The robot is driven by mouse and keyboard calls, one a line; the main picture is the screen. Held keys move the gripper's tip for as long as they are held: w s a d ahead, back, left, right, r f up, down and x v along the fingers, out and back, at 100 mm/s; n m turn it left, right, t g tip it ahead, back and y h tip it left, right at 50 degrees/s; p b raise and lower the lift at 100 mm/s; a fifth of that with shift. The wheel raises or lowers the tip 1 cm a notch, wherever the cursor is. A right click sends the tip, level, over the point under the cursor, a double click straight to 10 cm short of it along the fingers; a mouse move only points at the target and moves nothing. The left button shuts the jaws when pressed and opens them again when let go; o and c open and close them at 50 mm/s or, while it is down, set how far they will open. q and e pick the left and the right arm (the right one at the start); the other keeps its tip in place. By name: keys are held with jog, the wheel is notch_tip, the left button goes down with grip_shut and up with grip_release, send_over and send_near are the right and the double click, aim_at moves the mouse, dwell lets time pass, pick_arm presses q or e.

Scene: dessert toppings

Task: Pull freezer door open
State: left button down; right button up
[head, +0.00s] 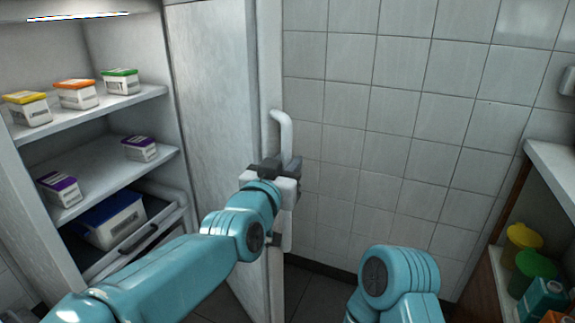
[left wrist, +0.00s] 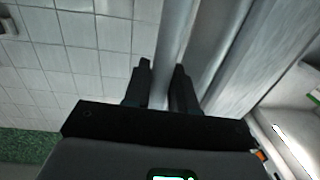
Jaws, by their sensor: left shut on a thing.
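The freezer door (head: 210,90) stands open, swung out from the shelved freezer on the left, with its edge toward me. A pale vertical bar handle (head: 284,128) runs along the door's outer side. My left gripper (head: 283,168) is shut on the handle, hiding part of it. In the left wrist view, the handle (left wrist: 175,35) runs between the two dark fingers of my left gripper (left wrist: 162,85). My right arm shows at the bottom right of the head view, but its gripper is out of the picture.
The freezer's upper shelf (head: 150,92) holds tubs with yellow, orange and green lids. Purple-lidded tubs stand on the shelf below, above a drawer with a blue-lidded box (head: 112,220). A side shelf (head: 555,165) with coloured containers stands at the right. A tiled wall (head: 390,120) is behind.

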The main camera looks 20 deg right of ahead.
pick_arm(q)
jog(key=c, duration=1.1)
grip_release()
jog(key=shift+o, duration=0.2)
jog(key=shift+a, duration=0.1)
jog(key=v, duration=1.6)
jog(key=shift+s, duration=0.15)
